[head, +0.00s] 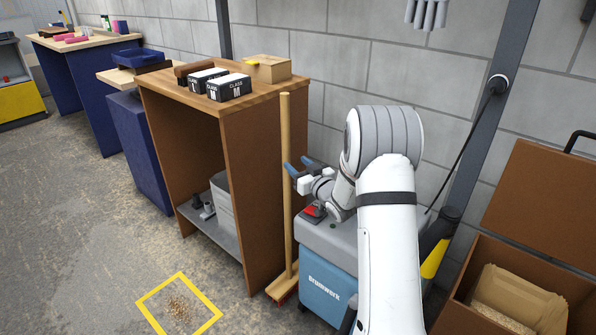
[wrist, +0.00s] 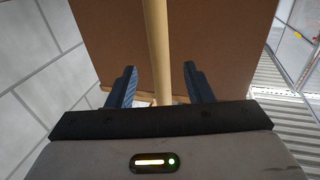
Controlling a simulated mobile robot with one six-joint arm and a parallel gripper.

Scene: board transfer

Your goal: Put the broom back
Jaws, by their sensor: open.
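In the wrist view the fingers (wrist: 158,82) are on either side of the handle with gaps on both sides. The wrist view does not clearly show how deep the handle sits between them.
The wooden cabinet (head: 255,180) bears boxes on top. A grey and blue machine (head: 326,285) stands under my arm beside the broom. A yellow floor square (head: 150,312) frames some debris. An open brown bin (head: 450,318) stands at right. Floor at left is clear.

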